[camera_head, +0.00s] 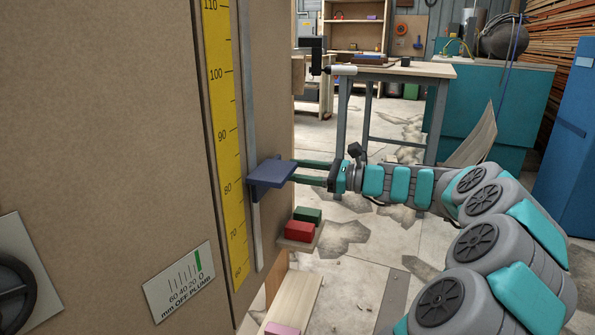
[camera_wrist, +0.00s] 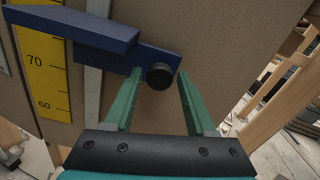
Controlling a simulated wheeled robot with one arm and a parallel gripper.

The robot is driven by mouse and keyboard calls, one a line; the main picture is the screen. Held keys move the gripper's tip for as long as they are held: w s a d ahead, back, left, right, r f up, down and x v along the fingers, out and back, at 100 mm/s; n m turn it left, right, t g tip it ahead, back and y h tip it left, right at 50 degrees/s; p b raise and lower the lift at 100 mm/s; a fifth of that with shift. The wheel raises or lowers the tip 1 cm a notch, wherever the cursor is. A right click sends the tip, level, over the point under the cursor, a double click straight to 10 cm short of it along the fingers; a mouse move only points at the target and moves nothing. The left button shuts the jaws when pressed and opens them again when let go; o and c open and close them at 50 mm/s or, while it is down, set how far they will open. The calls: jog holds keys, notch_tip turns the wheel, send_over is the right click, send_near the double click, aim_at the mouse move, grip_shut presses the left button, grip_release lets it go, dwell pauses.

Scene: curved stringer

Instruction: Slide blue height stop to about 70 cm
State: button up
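The blue height stop (camera_head: 271,176) sits on a grey vertical rail (camera_head: 246,110) beside the yellow scale (camera_head: 224,130). In the head view it is level with roughly the 80 mark or slightly above. The wrist view shows the stop's blue plate (camera_wrist: 110,58) with a round black knob (camera_wrist: 160,76). My gripper (camera_head: 298,171) is at the stop's right side. In the wrist view its two green fingers (camera_wrist: 160,74) are apart, one on each side of the knob, with small gaps visible. I cannot tell how deep the fingers reach around it.
A small shelf (camera_head: 299,241) with red (camera_head: 299,231) and green (camera_head: 308,215) blocks stands below my gripper. A plumb gauge (camera_head: 182,284) is on the panel at lower left. A workbench (camera_head: 398,70) stands behind. Open floor lies right of the panel.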

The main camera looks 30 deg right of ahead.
grip_shut()
dwell(1.1)
